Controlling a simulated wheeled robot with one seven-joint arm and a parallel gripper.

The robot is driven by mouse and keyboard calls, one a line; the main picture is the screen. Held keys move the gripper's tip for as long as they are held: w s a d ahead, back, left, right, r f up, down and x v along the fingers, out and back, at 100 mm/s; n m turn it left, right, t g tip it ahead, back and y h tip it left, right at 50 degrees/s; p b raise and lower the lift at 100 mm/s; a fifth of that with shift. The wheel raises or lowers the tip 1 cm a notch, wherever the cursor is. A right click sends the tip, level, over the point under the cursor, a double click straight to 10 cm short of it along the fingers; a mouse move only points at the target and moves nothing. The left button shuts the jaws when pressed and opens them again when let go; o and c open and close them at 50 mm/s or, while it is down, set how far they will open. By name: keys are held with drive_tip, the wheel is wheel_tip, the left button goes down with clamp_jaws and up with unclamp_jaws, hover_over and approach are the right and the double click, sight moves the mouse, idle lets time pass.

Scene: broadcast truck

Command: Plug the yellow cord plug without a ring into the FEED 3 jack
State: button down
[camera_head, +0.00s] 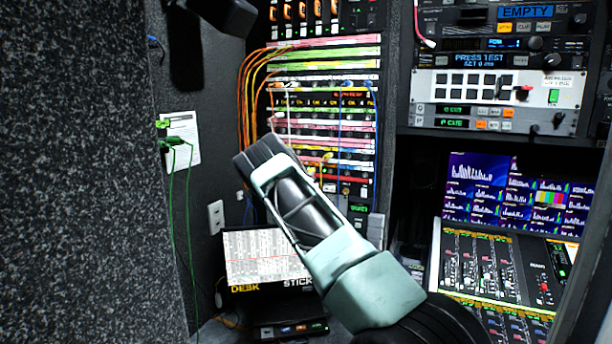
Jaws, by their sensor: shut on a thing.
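My gripper (259,150) is at the far end of my pale green arm, in front of the lower left of the patch bay (318,110). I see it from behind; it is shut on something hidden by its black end. Several orange and yellow cords (248,82) loop from the bay's upper left and run down towards the gripper; their lower ends are hidden. A small yellow piece (326,156) shows right of my gripper, but I cannot tell whether it is a plug or has a ring. Jack labels are too small to read, so I cannot pick out FEED 3.
Green cords (172,190) hang at the left wall, beside a white sheet (184,138). Rack units (500,85) and a mixing desk (505,275) are at right. A blue cord (342,130) crosses the bay.

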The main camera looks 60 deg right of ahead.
drive_tip(key=shift+d+r, duration=0.1)
drive_tip(key=c, duration=1.3)
unclamp_jaws()
drive_tip(key=s+a+b, duration=0.3)
drive_tip(key=a+b, duration=0.4)
drive_tip(key=a, duration=1)
drive_tip(key=shift+s, duration=0.15)
